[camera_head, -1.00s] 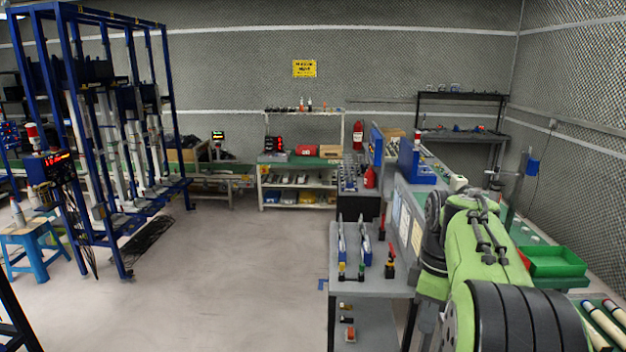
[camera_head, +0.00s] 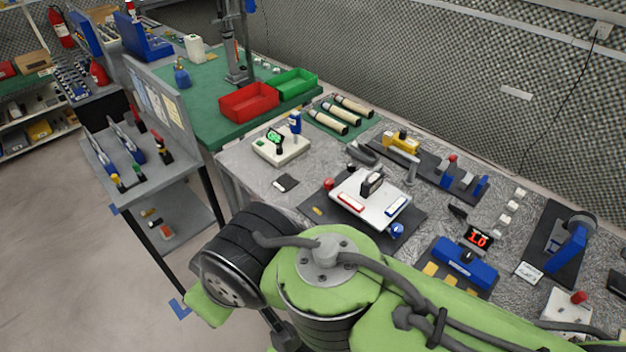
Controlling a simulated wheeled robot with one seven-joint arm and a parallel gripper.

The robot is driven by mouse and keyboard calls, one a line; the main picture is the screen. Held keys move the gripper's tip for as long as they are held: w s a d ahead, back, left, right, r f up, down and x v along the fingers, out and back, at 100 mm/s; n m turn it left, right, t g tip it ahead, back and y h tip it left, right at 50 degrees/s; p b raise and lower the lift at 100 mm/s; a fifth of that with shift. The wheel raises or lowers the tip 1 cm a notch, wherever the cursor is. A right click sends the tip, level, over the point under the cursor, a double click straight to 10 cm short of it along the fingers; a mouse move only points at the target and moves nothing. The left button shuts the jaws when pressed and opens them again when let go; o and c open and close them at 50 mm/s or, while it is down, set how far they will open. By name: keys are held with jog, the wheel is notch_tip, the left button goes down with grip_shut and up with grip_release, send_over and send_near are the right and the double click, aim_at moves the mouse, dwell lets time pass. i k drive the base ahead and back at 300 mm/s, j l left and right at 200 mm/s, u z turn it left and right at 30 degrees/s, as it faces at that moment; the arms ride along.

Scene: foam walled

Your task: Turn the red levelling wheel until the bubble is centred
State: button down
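A white levelling plate (camera_head: 372,214) sits on a dark mat on the grey bench, right of the picture's middle. A red wheel (camera_head: 328,184) is at its left corner and a blue wheel (camera_head: 397,229) at its near right corner. A red-framed vial (camera_head: 350,202) and a blue-framed vial (camera_head: 396,206) lie on the plate. The bubbles are too small to make out. A dark upright part (camera_head: 372,185) stands on the plate. My green arm crosses the foreground in front of the bench. My gripper is not visible.
Left of the plate are a small dark block (camera_head: 286,183) and a white scale-like device (camera_head: 281,146). Red (camera_head: 249,102) and green (camera_head: 296,84) trays lie behind. Open floor is at left.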

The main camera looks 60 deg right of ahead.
aim_at(329, 183)
jog(key=z, duration=2.45)
